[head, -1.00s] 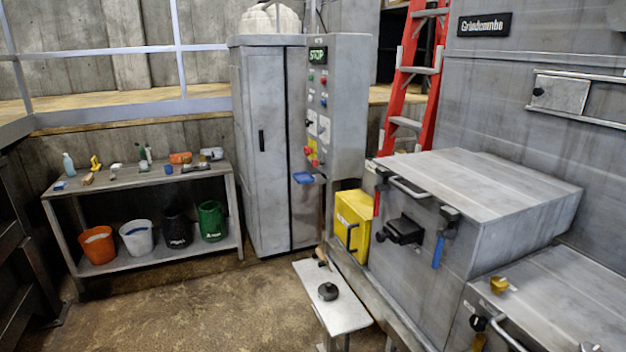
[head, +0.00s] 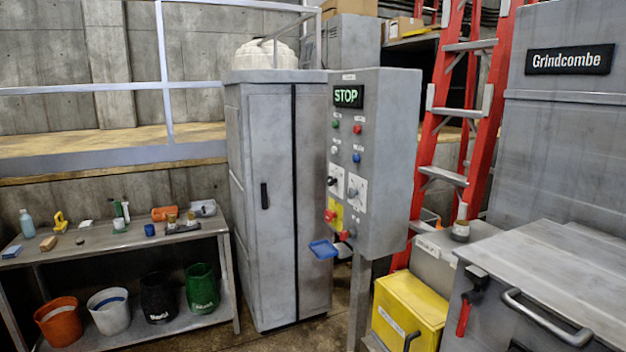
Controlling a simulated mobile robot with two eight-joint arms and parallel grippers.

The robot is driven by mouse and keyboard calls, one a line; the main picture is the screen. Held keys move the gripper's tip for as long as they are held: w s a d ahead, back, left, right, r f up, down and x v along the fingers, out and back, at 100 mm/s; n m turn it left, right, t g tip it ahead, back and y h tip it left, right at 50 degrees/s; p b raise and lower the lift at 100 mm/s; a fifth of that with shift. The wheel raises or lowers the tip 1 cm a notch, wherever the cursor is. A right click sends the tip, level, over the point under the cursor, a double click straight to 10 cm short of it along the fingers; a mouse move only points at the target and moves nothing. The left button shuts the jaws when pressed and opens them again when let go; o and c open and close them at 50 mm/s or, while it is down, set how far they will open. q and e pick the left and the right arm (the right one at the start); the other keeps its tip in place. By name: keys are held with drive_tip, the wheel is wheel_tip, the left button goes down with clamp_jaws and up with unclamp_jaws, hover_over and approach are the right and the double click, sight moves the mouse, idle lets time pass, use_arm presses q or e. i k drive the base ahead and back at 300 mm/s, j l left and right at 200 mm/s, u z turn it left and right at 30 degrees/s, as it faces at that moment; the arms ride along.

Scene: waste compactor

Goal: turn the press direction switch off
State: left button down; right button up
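The grey control panel (head: 390,165) stands on a post right of the tall grey cabinet and faces me at an angle. Its green display (head: 348,96) reads STOP. Two rotary switches on white plates sit below the coloured buttons: a left one with a dark knob (head: 333,181) and a right one with a grey knob (head: 353,193). The labels are too small to read, so I cannot tell which is the press direction switch, or its exact position. Neither of my grippers is in view, and nothing touches the panel.
A bench (head: 110,237) with buckets is at left.

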sight(330, 181)
drive_tip(key=i+j, duration=0.25)
drive_tip(key=i, duration=0.15)
drive_tip(key=i+j, duration=0.25)
drive_tip(key=i, duration=0.15)
drive_tip(key=i+j, duration=0.25)
drive_tip(key=i, duration=0.15)
